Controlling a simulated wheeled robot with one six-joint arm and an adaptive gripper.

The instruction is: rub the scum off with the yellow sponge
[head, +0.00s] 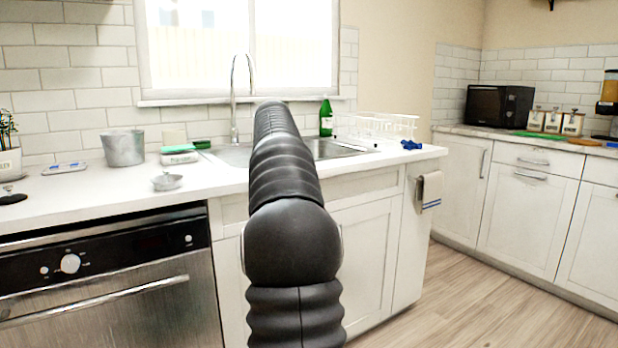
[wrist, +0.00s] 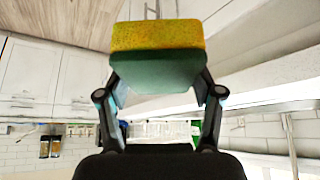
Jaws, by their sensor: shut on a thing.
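In the wrist view, which appears upside down, my gripper (wrist: 160,88) is shut on the yellow sponge (wrist: 158,36). The sponge is a block with a yellow layer and a dark green layer, gripped between the two fingers on its sides. In the head view my arm reaches out over the counter towards the sink (head: 345,149) and hides the gripper and sponge. No scum can be made out in either view; part of the sink is hidden behind my arm.
A grey bucket (head: 124,148), a green-topped item (head: 179,155) and a small metal cup (head: 167,182) stand left of the sink. A tall faucet (head: 234,100), green bottle (head: 326,118) and white dish rack (head: 378,124) stand around it. A blue cloth (head: 411,145) lies at right.

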